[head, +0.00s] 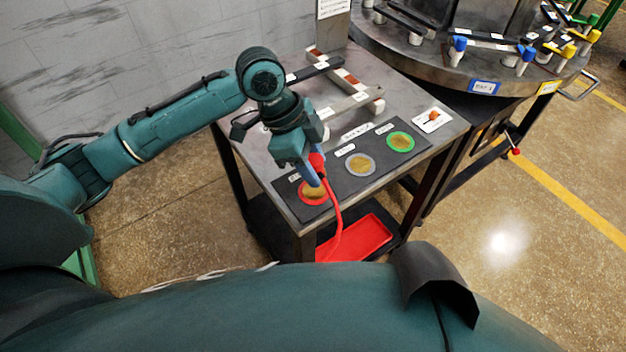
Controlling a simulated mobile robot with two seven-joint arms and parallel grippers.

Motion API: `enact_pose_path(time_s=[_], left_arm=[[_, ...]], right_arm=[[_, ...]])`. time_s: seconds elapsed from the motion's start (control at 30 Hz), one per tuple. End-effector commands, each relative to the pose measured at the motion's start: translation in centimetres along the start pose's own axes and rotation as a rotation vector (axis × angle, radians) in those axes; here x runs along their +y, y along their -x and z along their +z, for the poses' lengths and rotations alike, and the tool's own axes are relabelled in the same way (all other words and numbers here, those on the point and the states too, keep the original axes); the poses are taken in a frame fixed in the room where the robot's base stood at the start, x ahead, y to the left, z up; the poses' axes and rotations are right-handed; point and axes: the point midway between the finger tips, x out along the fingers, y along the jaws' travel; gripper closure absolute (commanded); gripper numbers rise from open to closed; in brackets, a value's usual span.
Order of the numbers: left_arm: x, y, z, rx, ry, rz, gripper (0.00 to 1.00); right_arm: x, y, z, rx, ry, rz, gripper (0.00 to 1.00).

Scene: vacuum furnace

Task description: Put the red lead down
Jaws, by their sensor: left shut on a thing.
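My left gripper (316,172) is shut on the red lead (335,208), above the front left part of the table. The lead's red cable hangs from the jaws down past the table's front edge, towards a red tray (356,240) below. Close to the jaws is a red-ringed round spot (313,194) on a dark mat (343,187). Whether the lead touches the spot cannot be told. A grey-ringed spot (360,164) and a green-ringed spot (400,142) lie further right on the mat. My right gripper is not in view.
The metal table (435,150) also bears a rack of bars (345,85) at the back and a small white plate with an orange knob (432,119) at the right. A large round furnace flange (440,65) with blue and yellow clamps stands behind.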

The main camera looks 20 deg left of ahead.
Motion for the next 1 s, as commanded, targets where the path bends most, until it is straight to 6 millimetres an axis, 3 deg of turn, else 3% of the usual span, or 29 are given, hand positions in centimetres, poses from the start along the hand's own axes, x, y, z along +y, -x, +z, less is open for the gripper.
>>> enact_pose_path(time_s=[0.43, 0.8, 0.83, 1.0], left_arm=[[0.0, -4.5, 1.9, 0.000, 0.002, -0.001, 0.88], [0.0, -4.8, 2.0, 0.000, 0.001, -0.002, 0.88], [0.0, -4.8, 2.0, -0.001, 0.001, -0.002, 0.58], [0.0, -4.8, 2.0, -0.001, 0.001, -0.002, 0.44]], right_arm=[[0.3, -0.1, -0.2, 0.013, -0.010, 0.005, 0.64], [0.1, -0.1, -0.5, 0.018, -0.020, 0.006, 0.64], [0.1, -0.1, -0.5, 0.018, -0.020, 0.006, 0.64], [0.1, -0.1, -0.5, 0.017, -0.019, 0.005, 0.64]])
